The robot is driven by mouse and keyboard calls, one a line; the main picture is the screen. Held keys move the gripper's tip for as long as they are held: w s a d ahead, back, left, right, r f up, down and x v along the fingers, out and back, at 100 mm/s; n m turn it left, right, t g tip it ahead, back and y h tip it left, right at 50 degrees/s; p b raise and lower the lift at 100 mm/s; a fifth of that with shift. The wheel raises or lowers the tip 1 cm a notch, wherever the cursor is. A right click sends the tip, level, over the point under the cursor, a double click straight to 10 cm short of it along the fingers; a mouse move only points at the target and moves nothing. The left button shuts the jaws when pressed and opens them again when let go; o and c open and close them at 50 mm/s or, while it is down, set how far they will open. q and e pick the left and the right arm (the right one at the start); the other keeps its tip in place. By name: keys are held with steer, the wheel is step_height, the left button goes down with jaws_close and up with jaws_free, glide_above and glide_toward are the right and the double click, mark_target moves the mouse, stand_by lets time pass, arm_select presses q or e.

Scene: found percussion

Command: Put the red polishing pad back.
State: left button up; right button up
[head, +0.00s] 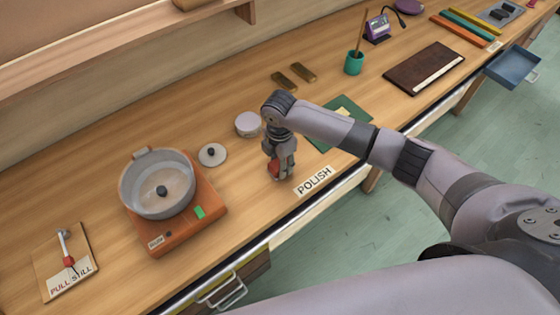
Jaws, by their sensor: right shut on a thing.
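The red polishing pad (273,170) shows as a small red patch between the fingers of my right gripper (280,174), low over the bench just behind the POLISH label (315,181). My right gripper points down and is shut on the pad, and its fingers hide most of it. I cannot tell whether the pad touches the bench top. My left gripper is not in view.
A pot (157,204) sits on an orange base (210,224) to the left, with a small lid (212,155) beside it. A round tin (248,124) stands behind my gripper. A green mat (345,106) lies to the right. A drawer (512,67) stands open at far right.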

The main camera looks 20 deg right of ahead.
steer(key=shift+f, duration=0.15)
steer(key=o, duration=1.1)
steer(key=shift+r, duration=0.25)
steer(key=shift+w+r, duration=0.1)
steer(key=shift+r, duration=0.25)
step_height(320, 180, up, 11)
steer(key=b, duration=0.2)
steer(key=shift+a, duration=0.1)
